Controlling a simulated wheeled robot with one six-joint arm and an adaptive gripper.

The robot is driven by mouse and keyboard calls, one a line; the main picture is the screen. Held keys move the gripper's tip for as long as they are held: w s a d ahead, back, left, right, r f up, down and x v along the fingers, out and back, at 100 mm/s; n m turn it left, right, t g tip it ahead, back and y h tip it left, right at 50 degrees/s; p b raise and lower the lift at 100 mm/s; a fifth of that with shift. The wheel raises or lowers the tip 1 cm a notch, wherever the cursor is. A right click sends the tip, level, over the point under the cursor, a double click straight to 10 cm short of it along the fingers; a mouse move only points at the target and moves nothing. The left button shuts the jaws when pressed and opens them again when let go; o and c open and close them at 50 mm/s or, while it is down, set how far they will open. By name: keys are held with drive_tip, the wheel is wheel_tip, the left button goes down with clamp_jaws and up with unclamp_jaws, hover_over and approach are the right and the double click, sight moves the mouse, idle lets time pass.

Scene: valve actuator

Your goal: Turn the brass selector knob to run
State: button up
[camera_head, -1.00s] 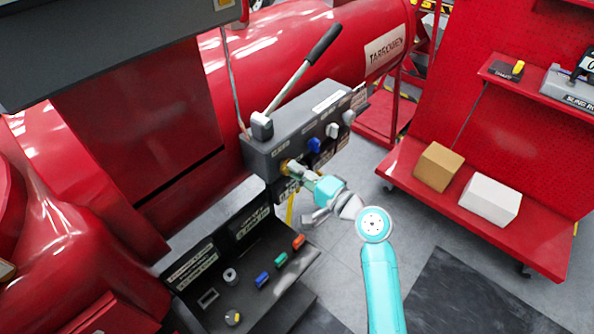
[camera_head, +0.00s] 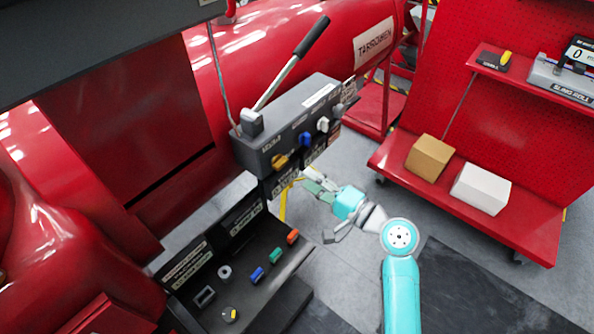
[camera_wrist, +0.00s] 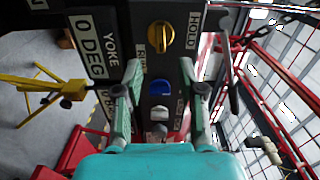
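The brass selector knob (camera_head: 279,161) sits on the front face of the dark control box (camera_head: 262,147). In the wrist view the brass knob (camera_wrist: 160,36) lies ahead, with a HOLD label (camera_wrist: 193,31) on its right and a partly hidden label on its left. Its exact pointing direction is hard to read. My gripper (camera_head: 308,181) is just right of and below the knob, apart from it. In the wrist view my gripper (camera_wrist: 160,64) is open, with empty space between the two fingers and the knob beyond the tips.
A blue knob (camera_head: 305,139) and a white knob (camera_head: 323,125) sit beside the brass one. A long lever (camera_head: 292,66) rises from the box. A lower panel (camera_head: 283,268) carries coloured pegs. A red shelf cart (camera_head: 535,222) stands right, with floor between.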

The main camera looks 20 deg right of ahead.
drive_tip(key=shift+v, duration=2.2)
drive_tip(key=s+f+h, duration=0.9)
drive_tip(key=s+f, duration=0.6)
drive_tip(key=s, duration=0.3)
drive_tip(key=s+r+n, duration=0.4)
drive_tip(key=s+n, duration=0.1)
drive_tip(key=s, duration=0.4)
drive_tip(key=s+r+n+h, duration=0.1)
drive_tip(key=s+r+n, duration=0.3)
drive_tip(key=s, duration=0.6)
drive_tip(key=shift+d+r+n+h, duration=0.25)
drive_tip(key=shift+r+n+h, duration=0.05)
drive_tip(key=shift+n, duration=0.3)
